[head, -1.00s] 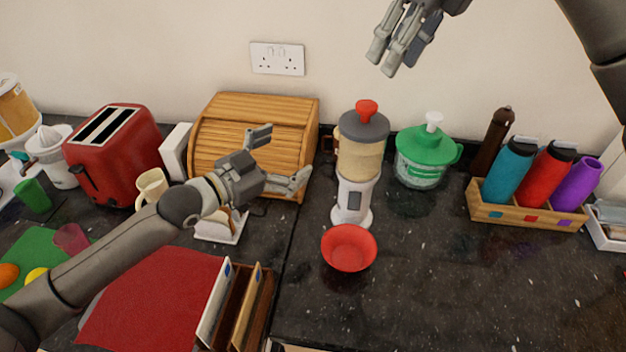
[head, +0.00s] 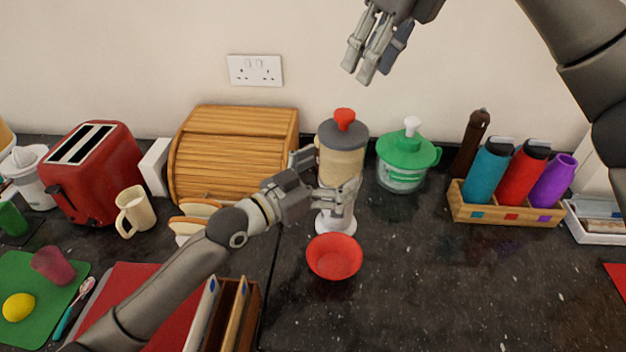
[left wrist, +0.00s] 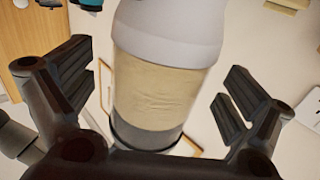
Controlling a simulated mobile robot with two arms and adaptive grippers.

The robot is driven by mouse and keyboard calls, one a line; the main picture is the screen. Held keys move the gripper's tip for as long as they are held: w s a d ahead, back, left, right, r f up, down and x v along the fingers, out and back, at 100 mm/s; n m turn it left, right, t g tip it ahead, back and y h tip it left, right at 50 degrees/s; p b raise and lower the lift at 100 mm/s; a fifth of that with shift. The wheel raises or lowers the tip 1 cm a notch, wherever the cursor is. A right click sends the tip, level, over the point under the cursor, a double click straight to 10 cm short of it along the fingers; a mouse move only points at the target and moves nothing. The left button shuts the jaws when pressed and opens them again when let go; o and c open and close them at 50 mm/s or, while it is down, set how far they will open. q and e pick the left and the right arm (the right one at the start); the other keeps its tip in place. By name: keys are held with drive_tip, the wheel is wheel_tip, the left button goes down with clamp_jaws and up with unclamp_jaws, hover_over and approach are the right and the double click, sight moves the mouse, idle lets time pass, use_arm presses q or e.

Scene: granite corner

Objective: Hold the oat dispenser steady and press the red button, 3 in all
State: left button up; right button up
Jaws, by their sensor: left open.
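The oat dispenser (head: 341,162) stands upright on the counter, with a grey lid, a clear body of pale oats, a white base and a red button (head: 344,117) on top. A red bowl (head: 334,257) sits in front of its base. My left gripper (head: 327,176) is open, with its fingers on either side of the dispenser body. The left wrist view shows the dispenser (left wrist: 158,85) between the spread fingers, with visible gaps to both. My right gripper (head: 365,62) hangs in the air above and slightly right of the red button, its fingers apart and nothing between them.
A wooden bread bin (head: 235,150) is left of the dispenser. A green-lidded container (head: 405,160) is close on the right, beside a wooden holder (head: 505,212) of bottles. A file rack (head: 232,315) stands front left.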

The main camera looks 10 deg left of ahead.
use_arm(q)
drive_tip(key=shift+x, duration=1.05)
drive_tip(key=c, duration=1.3)
drive_tip(key=shift+c, duration=0.9)
use_arm(e)
drive_tip(key=shift+c, duration=0.4)
clamp_jaws()
